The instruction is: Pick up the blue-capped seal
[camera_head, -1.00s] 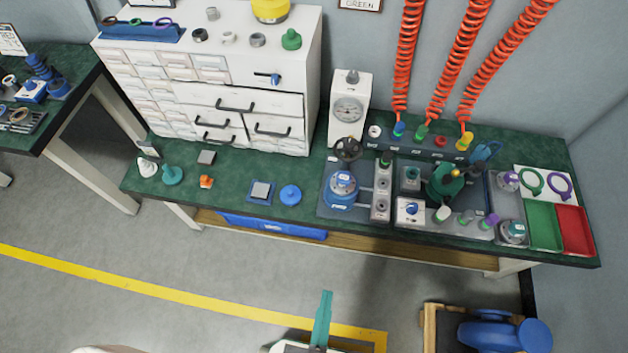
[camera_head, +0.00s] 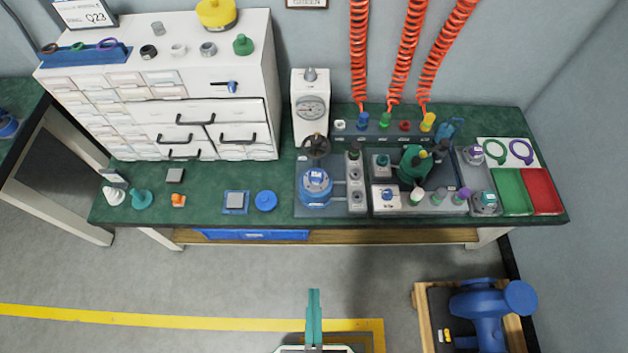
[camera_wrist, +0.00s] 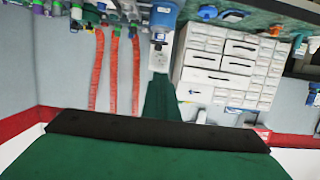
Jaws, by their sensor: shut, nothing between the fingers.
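A small blue-topped piece (camera_head: 387,194) sits on a pale block at the front of the bench fixture in the head view. It may be the blue-capped seal, but it is too small to tell. Beside it to the right stand a white-and-green piece (camera_head: 415,196), a green-topped piece (camera_head: 438,197) and a purple-topped piece (camera_head: 461,196). My gripper (camera_head: 313,292) is shut and empty, low in the head view, over the floor in front of the bench and well apart from these pieces. Its green fingers also show in the wrist view (camera_wrist: 160,80), where the bench appears upside down.
The green bench (camera_head: 270,175) holds a blue valve (camera_head: 316,185), a gauge stand (camera_head: 311,108), a green tray (camera_head: 512,191) and a red tray (camera_head: 541,191). Red coiled hoses (camera_head: 404,60) hang above. A drawer cabinet (camera_head: 190,110) stands left. A blue pump (camera_head: 485,315) on a pallet lies right.

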